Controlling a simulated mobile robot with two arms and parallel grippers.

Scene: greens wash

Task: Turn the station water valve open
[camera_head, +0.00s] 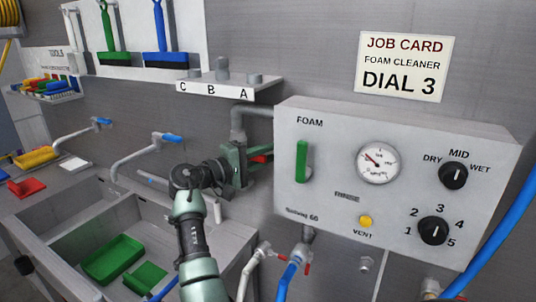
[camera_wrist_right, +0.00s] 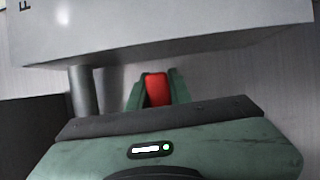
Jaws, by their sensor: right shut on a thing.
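The station water valve shows as a red handle (camera_head: 262,159) beside the grey pipe at the left side of the foam control box (camera_head: 330,195). My right gripper (camera_head: 243,160) is shut on this handle; its green fingers cover part of it. In the right wrist view the red handle (camera_wrist_right: 157,88) stands between the two fingers, below the box's lower edge. The valve body is mostly hidden behind the gripper, and I cannot tell how far the handle is turned. My left gripper is not in view.
The box carries a green lever (camera_head: 302,161), a gauge (camera_head: 378,163) and two black knobs. A lettered shelf (camera_head: 229,88) is above the gripper. A sink (camera_head: 65,262) with green trays lies lower left. Hoses and a small red-handled valve hang below the box. A job card (camera_head: 402,66) reads dial 3.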

